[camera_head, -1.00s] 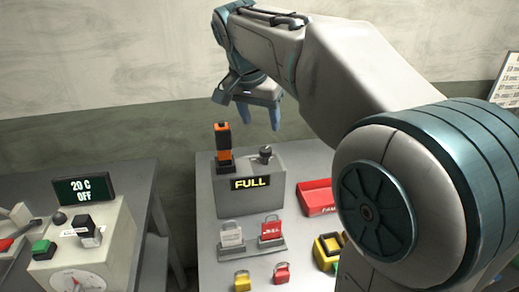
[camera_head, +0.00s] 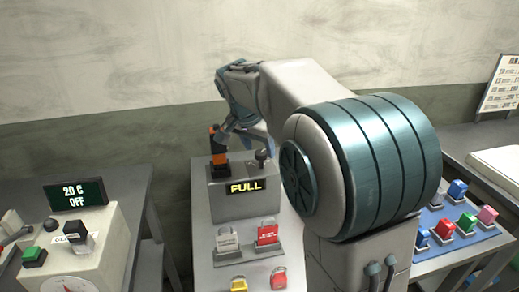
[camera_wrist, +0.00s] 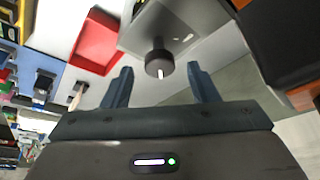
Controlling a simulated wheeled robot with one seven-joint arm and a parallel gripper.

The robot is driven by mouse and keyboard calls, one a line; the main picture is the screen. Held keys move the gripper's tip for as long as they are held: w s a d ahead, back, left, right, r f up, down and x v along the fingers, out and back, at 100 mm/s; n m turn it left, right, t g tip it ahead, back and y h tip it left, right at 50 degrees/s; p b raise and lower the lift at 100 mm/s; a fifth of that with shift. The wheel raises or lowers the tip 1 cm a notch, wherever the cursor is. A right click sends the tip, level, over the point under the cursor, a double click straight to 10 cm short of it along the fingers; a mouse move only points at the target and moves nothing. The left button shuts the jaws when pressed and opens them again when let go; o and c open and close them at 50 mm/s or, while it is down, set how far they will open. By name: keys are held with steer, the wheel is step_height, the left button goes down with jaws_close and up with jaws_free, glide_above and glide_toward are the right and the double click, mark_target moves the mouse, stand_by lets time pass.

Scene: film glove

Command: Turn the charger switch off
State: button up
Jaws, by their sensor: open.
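The charger (camera_head: 232,203) is a grey box with a lit display reading FULL, on the metal table. Its switch (camera_head: 262,156) is a dark round knob on top at the right. In the wrist view the knob (camera_wrist: 158,58) shows a white mark, just beyond and between my fingertips. An orange and black battery (camera_head: 218,150) stands upright on the charger's left side. My gripper (camera_head: 244,133) is open and empty, above the charger top near the knob. Whether a finger touches the knob or battery cannot be told.
A control box (camera_head: 88,245) with a display reading 20 C OFF is left. A blue board (camera_head: 452,228) with coloured blocks is right.

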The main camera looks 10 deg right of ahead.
steer(key=shift+x, duration=0.75)
steer(key=c, duration=1)
